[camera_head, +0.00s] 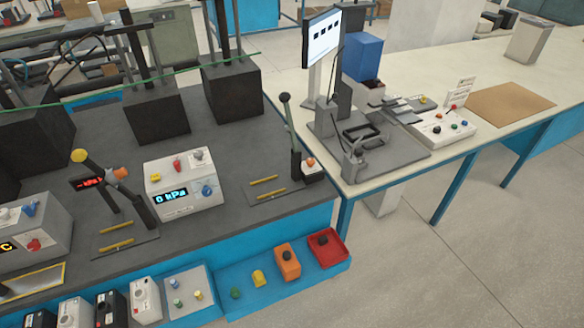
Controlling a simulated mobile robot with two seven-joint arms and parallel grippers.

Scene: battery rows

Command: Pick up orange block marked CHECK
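Neither of my grippers shows in the head view, and nothing covers the orange block.
A green piece (235,293) and a grey button panel (187,291) are left of the block. A white 0 kPa box (185,185) and a lever (290,130) stand behind on the bench. Open floor (430,270) lies to the right.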

